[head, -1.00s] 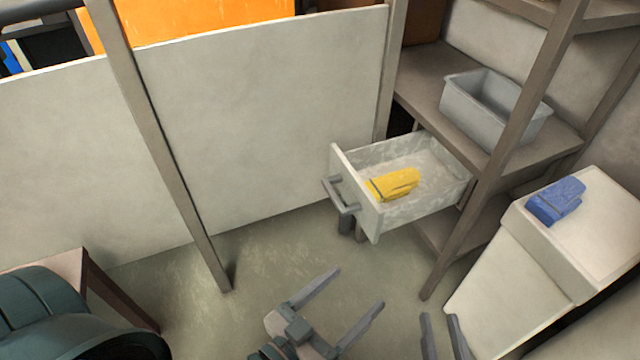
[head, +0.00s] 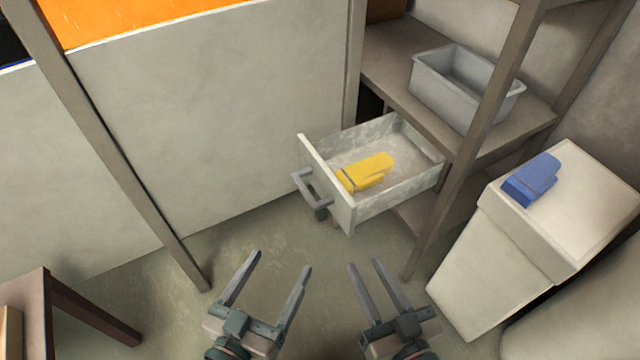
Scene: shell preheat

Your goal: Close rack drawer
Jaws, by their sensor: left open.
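The rack drawer (head: 326,187) is pulled out of the wooden rack (head: 440,215), with its open top facing up. Its grey bar handle (head: 308,190) is on the front panel, facing left. A yellow glove (head: 366,173) lies inside the drawer near the front. My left gripper (head: 280,263) is open and empty, in front of and below the drawer in the picture, apart from the handle. My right gripper (head: 365,265) shows a narrower gap between its fingers. It is empty, below the drawer and not touching it.
A grey bin (head: 465,95) stands on the rack shelf above the drawer. A pale bin or cabinet (head: 500,255) on the right carries a blue glove (head: 531,180). A white panel (head: 210,130) with a post (head: 110,170) stands left. A brown table (head: 45,290) is lower left. Floor before the drawer is clear.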

